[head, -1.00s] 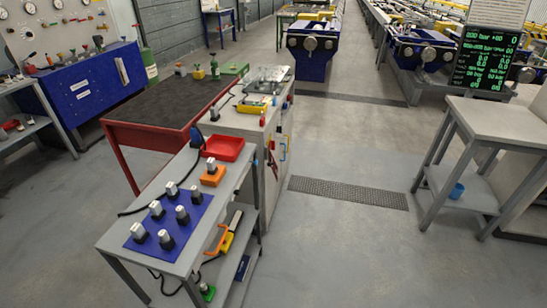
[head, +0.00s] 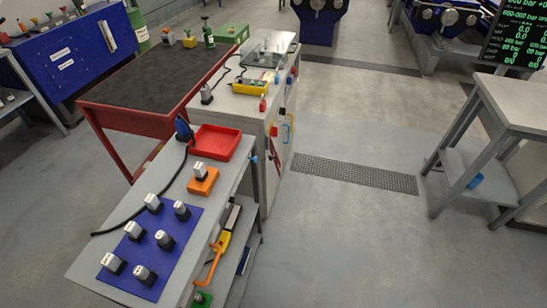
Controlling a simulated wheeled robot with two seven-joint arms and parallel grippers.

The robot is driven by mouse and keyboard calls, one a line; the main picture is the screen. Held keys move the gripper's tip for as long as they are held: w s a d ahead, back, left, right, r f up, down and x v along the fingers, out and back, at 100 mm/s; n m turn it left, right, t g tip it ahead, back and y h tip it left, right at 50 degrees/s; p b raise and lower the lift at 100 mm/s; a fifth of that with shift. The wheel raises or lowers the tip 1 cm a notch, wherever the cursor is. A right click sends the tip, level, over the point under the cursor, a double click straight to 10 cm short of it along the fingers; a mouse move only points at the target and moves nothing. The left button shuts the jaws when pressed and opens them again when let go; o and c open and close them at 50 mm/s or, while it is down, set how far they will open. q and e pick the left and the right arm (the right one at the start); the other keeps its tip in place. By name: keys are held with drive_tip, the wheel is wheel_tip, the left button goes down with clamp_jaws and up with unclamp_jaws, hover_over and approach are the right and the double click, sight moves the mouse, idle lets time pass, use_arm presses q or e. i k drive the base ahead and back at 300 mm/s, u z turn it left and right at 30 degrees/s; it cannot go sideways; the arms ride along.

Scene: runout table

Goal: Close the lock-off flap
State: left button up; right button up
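A white cabinet (head: 240,104) stands mid-view behind the grey bench. Its right-hand face carries small red parts (head: 273,130) and a blue handle (head: 286,134), seen at a steep angle. A clear or metal plate-like cover (head: 268,46) is on its far top. I cannot tell which part is the lock-off flap, nor whether it is open. Neither of my grippers is in view.
The grey bench (head: 225,192) in front holds a red tray (head: 215,143), an orange block (head: 203,181) and a blue mat (head: 150,283) with several grey-topped connectors. A dark-topped red table (head: 150,92) stands left. Floor (head: 350,240) right of the cabinet is clear, with a grating (head: 355,172).

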sight(276, 161)
drive_tip(key=k, duration=1.3)
drive_tip(key=z, duration=0.65)
drive_tip(key=i, duration=0.6)
drive_tip(key=z, duration=0.5)
drive_tip(key=i, duration=1.1)
drive_tip(key=u, duration=0.6)
